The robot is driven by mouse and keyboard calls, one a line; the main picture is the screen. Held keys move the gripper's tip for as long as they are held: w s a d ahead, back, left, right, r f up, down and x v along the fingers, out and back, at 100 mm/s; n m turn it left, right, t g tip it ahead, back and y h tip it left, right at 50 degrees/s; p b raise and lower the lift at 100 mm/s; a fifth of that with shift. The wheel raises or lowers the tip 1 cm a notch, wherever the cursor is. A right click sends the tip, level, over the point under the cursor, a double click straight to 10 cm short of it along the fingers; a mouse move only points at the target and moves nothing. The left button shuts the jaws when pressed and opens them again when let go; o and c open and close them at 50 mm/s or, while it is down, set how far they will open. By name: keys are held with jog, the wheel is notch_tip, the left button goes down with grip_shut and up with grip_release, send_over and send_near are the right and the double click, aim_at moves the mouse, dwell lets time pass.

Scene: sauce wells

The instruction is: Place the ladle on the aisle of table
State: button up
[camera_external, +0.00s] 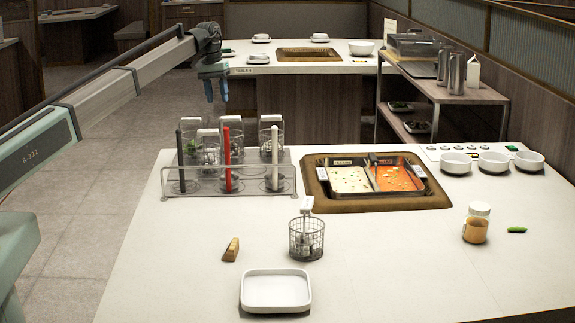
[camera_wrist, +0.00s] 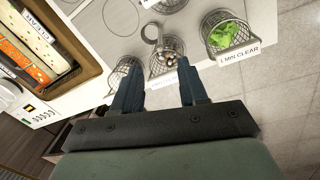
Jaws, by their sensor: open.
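A clear-topped metal rack (camera_external: 228,194) stands at the left of the near table (camera_external: 395,285). I cannot tell which of these is the ladle; the lower ends are hard to make out. My gripper (camera_external: 215,90) is high above and behind the rack, pointing down. In the wrist view my gripper (camera_wrist: 160,80) is open and empty, with wire baskets and a curled metal piece (camera_wrist: 152,36) beyond its fingers.
A two-part hot pot (camera_external: 376,198) is sunk in the table. A lone wire basket (camera_external: 306,240), white tray (camera_external: 276,291), wooden block (camera_external: 231,249), jar (camera_external: 476,223) and green pepper (camera_external: 517,229) stand around. White bowls (camera_external: 456,163) line the back right. The right front is clear.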

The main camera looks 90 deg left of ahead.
dwell(0.3)
notch_tip(320, 180, up, 5)
jog(key=s+n+t, duration=1.3)
jog(key=n+t, duration=0.4)
jog(key=n, duration=0.5)
send_near(221, 125)
jog(key=shift+w+a, duration=0.1)
jog(key=shift+w, duration=2.4)
jog(key=shift+w+a, duration=0.15)
jog(key=shift+w, duration=2.4)
